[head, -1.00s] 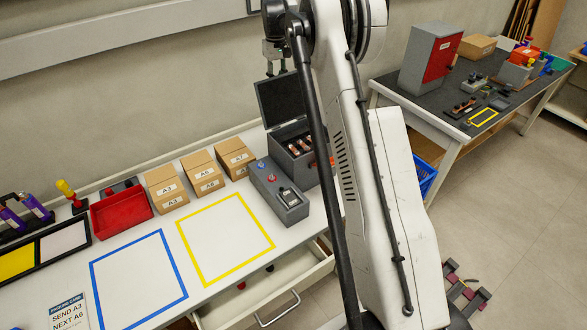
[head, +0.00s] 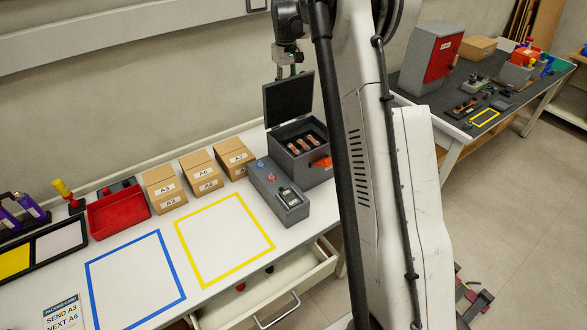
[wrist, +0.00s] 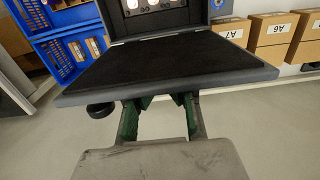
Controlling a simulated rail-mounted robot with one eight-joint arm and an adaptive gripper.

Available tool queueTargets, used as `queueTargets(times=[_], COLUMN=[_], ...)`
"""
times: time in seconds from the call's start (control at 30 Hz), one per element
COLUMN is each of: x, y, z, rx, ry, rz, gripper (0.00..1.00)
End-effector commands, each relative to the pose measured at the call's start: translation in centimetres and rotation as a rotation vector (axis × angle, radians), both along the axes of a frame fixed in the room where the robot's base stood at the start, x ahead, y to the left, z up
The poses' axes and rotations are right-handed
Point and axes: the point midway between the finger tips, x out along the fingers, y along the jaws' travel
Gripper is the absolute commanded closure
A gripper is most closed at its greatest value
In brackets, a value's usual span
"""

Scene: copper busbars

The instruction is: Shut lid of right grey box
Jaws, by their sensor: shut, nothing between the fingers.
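The grey box (head: 310,172) stands at the right end of the white table. Its lid (head: 289,100) is raised nearly upright along the back edge, and copper bars (head: 303,145) show inside. My gripper (head: 288,70) is behind the lid's upper edge; its fingertips are partly hidden there. In the wrist view the lid (wrist: 165,62) fills the middle, with its dark inner face showing and the bars beyond it. My shut, empty gripper (wrist: 162,101) meets the lid's near edge, which covers the fingertips; I cannot tell whether they touch it.
A grey control box (head: 279,194) with buttons stands just in front of the grey box. Cardboard boxes (head: 201,172) line the wall to its left. A yellow outlined area (head: 222,240) on the table is empty. An open drawer (head: 275,295) juts out below.

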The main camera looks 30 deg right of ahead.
Motion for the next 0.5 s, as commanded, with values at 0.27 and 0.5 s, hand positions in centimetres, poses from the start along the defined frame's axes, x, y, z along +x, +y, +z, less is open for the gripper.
queueTargets(times=[0.27,0.5], x=[-0.8,-1.6], y=[0.0,-0.1], z=[0.0,-0.7], rx=[0.000,0.000], ry=[0.000,0.000], rz=[0.000,0.000], gripper=[1.00,1.00])
